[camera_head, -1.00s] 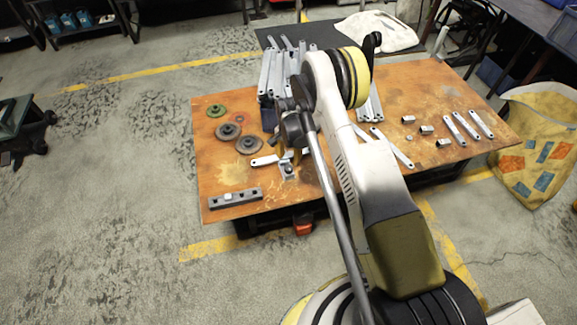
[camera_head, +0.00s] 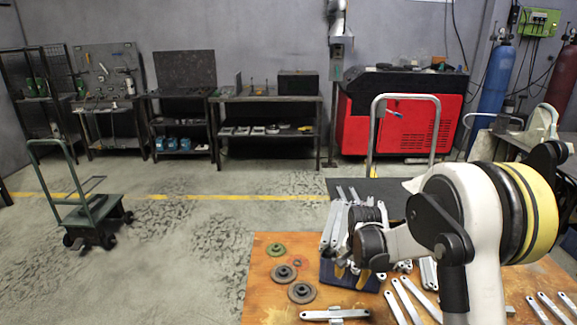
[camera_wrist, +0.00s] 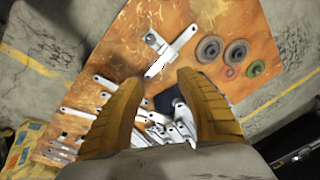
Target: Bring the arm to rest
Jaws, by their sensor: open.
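My arm is bent at the right of the head view, with its white and yellow-ringed elbow in front. My gripper (camera_head: 351,275) points down over the brown table (camera_head: 257,300), in front of a dark bin of galvanized brackets (camera_head: 333,222). In the wrist view my gripper (camera_wrist: 158,79) shows two yellow-brown fingers spread apart, with nothing held between them. Beyond the fingertips, a galvanized bracket (camera_wrist: 177,46) lies crosswise on a small fixture on the table; it also shows in the head view (camera_head: 320,314). The arm partly hides the table's right side.
Two grey discs (camera_head: 302,292), a green disc (camera_head: 276,250) and a small red ring lie left of the bin. Loose brackets (camera_head: 410,300) lie to the right. A green trolley (camera_head: 95,215) stands on open floor at left. A red machine (camera_head: 405,120) stands behind.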

